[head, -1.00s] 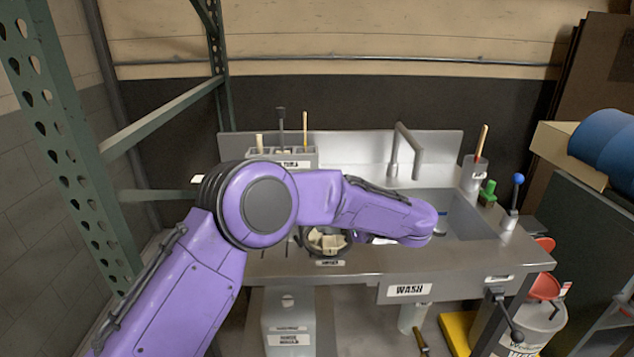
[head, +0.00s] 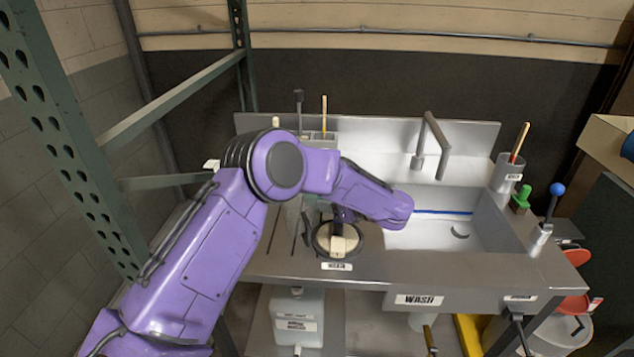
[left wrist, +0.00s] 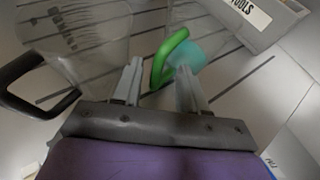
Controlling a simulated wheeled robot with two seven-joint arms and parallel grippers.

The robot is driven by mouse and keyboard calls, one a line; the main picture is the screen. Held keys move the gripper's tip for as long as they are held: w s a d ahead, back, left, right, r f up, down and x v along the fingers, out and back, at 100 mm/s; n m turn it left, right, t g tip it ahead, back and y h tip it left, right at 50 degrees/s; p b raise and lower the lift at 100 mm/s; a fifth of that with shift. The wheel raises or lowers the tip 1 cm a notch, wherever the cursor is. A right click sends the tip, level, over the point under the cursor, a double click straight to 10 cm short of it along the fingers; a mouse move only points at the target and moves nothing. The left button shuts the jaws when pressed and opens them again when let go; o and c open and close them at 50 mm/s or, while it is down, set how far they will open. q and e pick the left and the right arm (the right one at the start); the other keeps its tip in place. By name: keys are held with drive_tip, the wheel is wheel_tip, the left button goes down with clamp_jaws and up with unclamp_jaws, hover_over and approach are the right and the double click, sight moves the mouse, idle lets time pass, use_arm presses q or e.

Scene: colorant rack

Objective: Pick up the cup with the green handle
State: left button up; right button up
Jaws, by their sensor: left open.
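The cup (left wrist: 187,60) is teal with a bright green handle (left wrist: 168,55) and shows in the left wrist view, just beyond my left gripper (left wrist: 159,68). The gripper is open, and its two fingers point at the cup. The green handle shows in the gap between the fingertips, and nothing is gripped. I cannot tell whether a finger touches the cup. In the head view my left arm hides the cup and most of the gripper. My right gripper is not in view.
A clear pitcher (left wrist: 85,45) with a black handle stands left of the cup. A grey tools holder (left wrist: 262,18) is at the upper right. In the head view a round bowl (head: 372,243) is on the counter, left of the sink (head: 485,235) and faucet (head: 438,150).

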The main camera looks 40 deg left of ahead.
use_arm(q)
drive_tip(key=shift+s+a, duration=0.15)
drive_tip(key=shift+a, duration=0.05)
drive_tip(key=shift+s+r, duration=0.1)
drive_tip(key=shift+s, duration=0.05)
drive_tip(key=shift+d, duration=0.15)
clamp_jaws()
drive_tip(key=shift+r, duration=0.15)
